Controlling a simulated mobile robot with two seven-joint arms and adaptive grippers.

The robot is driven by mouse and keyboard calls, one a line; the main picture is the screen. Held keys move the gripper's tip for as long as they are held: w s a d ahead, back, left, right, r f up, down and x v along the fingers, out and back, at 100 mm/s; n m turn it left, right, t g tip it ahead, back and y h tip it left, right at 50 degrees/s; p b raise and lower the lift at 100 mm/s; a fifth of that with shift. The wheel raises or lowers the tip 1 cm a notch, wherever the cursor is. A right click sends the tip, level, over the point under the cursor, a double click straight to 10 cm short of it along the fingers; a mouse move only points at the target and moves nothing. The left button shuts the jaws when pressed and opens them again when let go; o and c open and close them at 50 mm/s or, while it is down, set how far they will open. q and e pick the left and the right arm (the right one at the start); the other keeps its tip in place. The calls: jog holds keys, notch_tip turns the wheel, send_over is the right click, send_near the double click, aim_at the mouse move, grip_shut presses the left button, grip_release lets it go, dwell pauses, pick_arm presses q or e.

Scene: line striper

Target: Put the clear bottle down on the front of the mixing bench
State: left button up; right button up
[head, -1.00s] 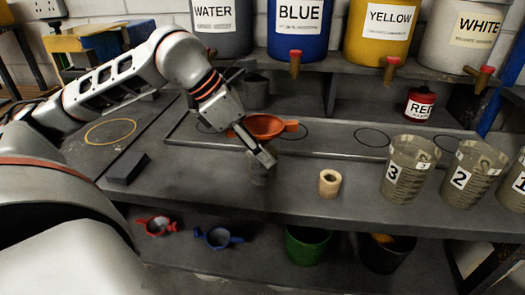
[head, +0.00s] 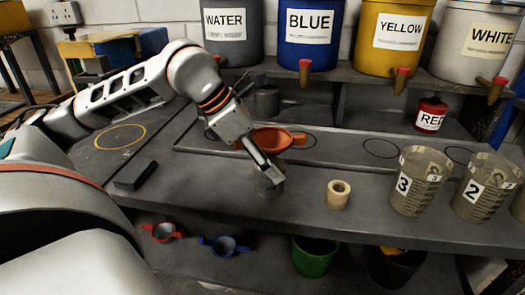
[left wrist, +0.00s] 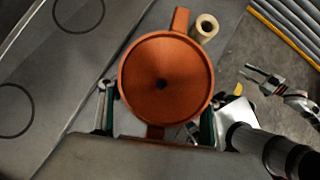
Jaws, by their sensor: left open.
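The clear bottle (head: 268,183) shows as a faint dark shape at the front of the mixing bench (head: 230,205), seemingly upright on it and partly hidden by my left gripper (head: 266,172). An orange funnel (head: 270,138) is just above, apparently in the bottle's mouth; I cannot see the joint. In the left wrist view the funnel (left wrist: 165,85) covers the bottle. The fingers of my left gripper (left wrist: 157,115) stand wide apart on either side of the funnel, so it is open. What seems to be my right gripper (left wrist: 265,78) shows small at the right, its jaws unclear.
A tan tape roll (head: 338,194) and numbered cups (head: 415,180) stand to the right. A dark block (head: 135,175) lies left. Labelled paint containers (head: 309,35) line the shelf behind. Red and blue funnels (head: 225,246) and a green bucket (head: 315,256) are below.

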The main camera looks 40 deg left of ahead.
pick_arm(q)
jog(key=shift+a+r, duration=0.1)
jog(key=shift+r, duration=0.3)
jog(key=v, duration=1)
jog(key=shift+s+r+p, duration=0.15)
jog(key=shift+s+p, duration=0.05)
jog(key=shift+p, duration=0.2)
jog(key=shift+s+a+r, duration=0.2)
jog(key=shift+s+r, duration=0.1)
jog(key=shift+r, duration=0.15)
jog(key=shift+f, duration=0.1)
